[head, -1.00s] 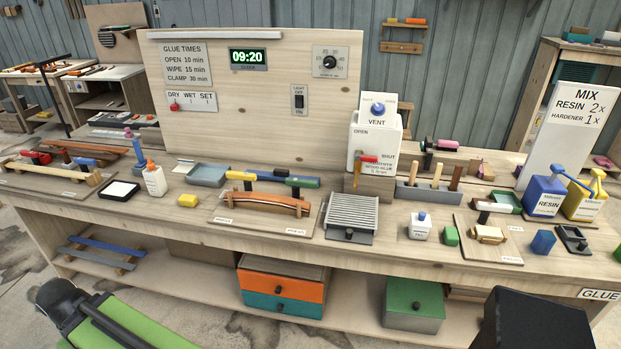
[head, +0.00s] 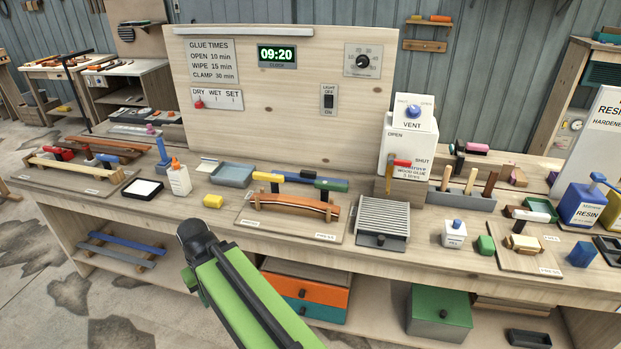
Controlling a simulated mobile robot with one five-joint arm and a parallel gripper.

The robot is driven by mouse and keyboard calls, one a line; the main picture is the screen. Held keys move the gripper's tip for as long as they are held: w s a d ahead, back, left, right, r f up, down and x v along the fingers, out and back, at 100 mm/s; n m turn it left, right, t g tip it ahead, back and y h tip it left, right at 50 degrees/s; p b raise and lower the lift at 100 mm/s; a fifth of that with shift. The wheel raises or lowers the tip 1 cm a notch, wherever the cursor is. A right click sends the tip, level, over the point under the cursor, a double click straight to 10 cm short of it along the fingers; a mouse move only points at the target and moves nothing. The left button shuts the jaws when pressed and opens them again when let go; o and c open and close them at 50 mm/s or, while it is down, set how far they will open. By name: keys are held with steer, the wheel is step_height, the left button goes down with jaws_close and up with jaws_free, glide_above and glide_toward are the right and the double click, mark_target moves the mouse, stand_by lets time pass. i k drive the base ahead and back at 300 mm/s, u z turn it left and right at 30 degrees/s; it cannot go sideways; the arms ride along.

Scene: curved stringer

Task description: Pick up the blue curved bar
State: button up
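The blue curved bar (head: 124,245) lies on the lower shelf of the workbench at the left, across small wooden supports. A grey bar (head: 112,254) lies in front of it on the same supports. The green and black arm in the bottom middle is mine, and its black joint (head: 195,238) is in front of the bench edge, to the right of the blue bar and apart from it. My gripper's fingers do not show.
The bench top (head: 225,222) holds a reddish-brown curved bar (head: 292,203) on a board and a vented grey box (head: 382,219). Orange and teal drawers (head: 312,292) and a green box (head: 440,310) stand below. Floor is open at the lower left.

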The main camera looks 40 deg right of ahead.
mark_target(304, 176)
steer(key=i, duration=0.95)
steer(key=u, duration=0.05)
